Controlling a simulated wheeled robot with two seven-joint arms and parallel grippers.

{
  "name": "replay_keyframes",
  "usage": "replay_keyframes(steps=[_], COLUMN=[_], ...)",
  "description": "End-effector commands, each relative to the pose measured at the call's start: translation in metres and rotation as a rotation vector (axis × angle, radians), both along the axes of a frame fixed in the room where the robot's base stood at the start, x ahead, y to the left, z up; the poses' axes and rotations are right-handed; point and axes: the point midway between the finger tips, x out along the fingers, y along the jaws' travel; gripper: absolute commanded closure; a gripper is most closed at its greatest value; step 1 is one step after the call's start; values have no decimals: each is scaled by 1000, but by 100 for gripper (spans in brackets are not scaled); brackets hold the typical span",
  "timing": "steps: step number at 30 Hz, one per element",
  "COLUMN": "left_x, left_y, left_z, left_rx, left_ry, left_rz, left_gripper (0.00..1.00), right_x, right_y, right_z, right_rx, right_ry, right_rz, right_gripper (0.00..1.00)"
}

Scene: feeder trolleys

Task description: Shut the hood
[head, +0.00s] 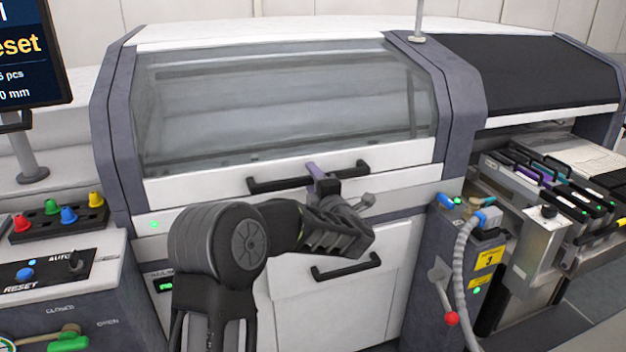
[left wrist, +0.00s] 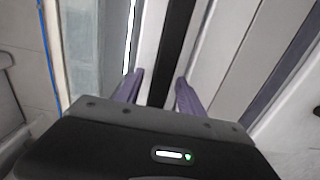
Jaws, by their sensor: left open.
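The hood (head: 290,110) is the large grey-framed cover with a clear window on the machine in the head view. Its white lower panel (head: 205,188) comes down close to the white front strip; I cannot tell whether it is fully shut. A black bar handle (head: 265,185) runs across that panel. My left gripper (head: 318,172) is at the middle of the handle, with purple fingers. In the left wrist view, the fingers (left wrist: 158,88) are open, one on each side of the black bar (left wrist: 176,40). Whether they touch it is unclear. The right gripper is not in view.
A second black handle (head: 345,266) is on the white drawer front below. A control box with a RESET button (head: 25,273) and colored knobs stands at left. A grey hose (head: 463,265), a red-knobbed lever (head: 451,319) and feeders (head: 545,180) are at right.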

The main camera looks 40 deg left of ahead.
Motion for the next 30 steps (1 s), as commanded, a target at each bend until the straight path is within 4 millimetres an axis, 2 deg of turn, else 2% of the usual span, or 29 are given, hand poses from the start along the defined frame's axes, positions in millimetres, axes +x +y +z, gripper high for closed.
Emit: replay_keyframes(steps=[2, 18, 30], left_x=[0, 0, 0], left_y=[0, -1, -1], left_z=[0, 0, 0], left_rx=[0, 0, 0], left_ry=[0, 0, 0], left_rz=[0, 0, 0], left_gripper=[56, 100, 100], right_x=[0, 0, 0], right_y=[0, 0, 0], right_z=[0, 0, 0], right_rx=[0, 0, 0], right_ry=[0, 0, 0], right_rz=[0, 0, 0], right_gripper=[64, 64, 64])
